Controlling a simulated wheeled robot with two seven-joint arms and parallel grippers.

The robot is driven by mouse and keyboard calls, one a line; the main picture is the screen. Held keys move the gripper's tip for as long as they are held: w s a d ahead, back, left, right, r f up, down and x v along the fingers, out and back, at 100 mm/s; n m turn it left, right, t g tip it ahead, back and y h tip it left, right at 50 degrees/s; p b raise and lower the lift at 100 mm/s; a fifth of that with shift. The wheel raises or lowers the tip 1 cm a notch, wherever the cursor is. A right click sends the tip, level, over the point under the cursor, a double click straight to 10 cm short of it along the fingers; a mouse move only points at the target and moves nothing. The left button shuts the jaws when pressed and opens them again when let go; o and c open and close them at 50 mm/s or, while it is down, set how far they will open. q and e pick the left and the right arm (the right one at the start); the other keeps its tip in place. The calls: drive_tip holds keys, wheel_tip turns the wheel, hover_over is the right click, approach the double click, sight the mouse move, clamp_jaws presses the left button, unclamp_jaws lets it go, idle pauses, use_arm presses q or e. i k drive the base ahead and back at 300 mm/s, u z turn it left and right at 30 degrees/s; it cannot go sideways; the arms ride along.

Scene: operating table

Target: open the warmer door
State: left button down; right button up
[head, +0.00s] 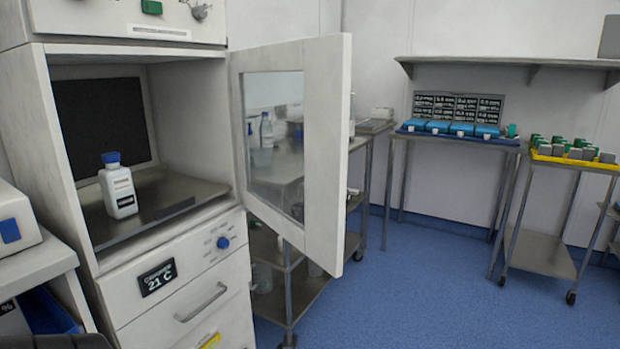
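The warmer (190,215) is a white cabinet on the left of the head view. Its door (325,150), white-framed with a glass window, stands wide open, swung out to the right on its right-side hinge. Inside the open chamber, a white bottle with a blue cap (119,190) stands upright on a metal shelf (165,205). A display reading 21 C (158,277) and a blue knob (223,242) are on the front below. Neither of my grippers is in view.
A drawer with a handle (202,302) is below the chamber. Behind the door stands a metal cart (300,290). A table with blue boxes (460,133) and a cart with a yellow tray (575,163) are at the back right. The blue floor (430,295) at right front is clear.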

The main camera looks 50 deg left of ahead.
sight(324, 61)
drive_tip(key=z, duration=0.9)
drive_tip(key=i, duration=0.35)
drive_tip(key=u, duration=1.6)
